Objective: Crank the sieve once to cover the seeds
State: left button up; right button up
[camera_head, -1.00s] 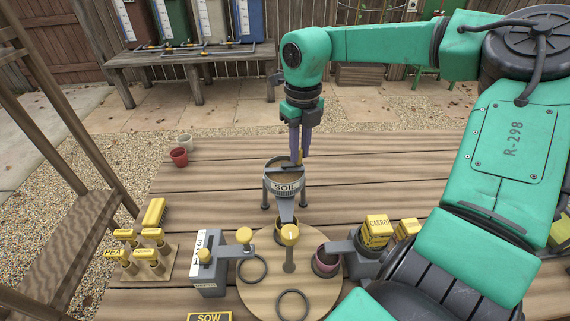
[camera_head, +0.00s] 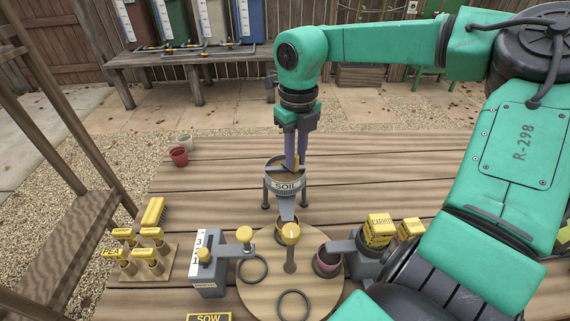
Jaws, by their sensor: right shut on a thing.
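The soil sieve (camera_head: 286,185) is a grey round drum labelled "SOIL" on dark legs, with a chute sloping down toward the front. My right gripper (camera_head: 295,166) reaches down over its top and is shut on the yellow crank knob (camera_head: 297,161), mostly hidden between the fingers. A pot (camera_head: 280,222) stands under the chute's end on the round wooden turntable (camera_head: 262,292), partly hidden by a yellow-topped post (camera_head: 290,234). Seeds cannot be made out. My left gripper is not in view.
A grey device with yellow knobs (camera_head: 207,270) stands left of the turntable. A carrot seed dispenser (camera_head: 378,231) stands right, over a pink pot (camera_head: 327,264). Yellow-labelled markers (camera_head: 145,256) stand at left. Red (camera_head: 179,157) and pale (camera_head: 185,142) pots sit at the back left.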

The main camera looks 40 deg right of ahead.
jog(key=o, duration=0.8)
notch_tip(320, 180, up, 7)
jog(key=p, duration=0.5)
jog(key=shift+r, duration=0.1)
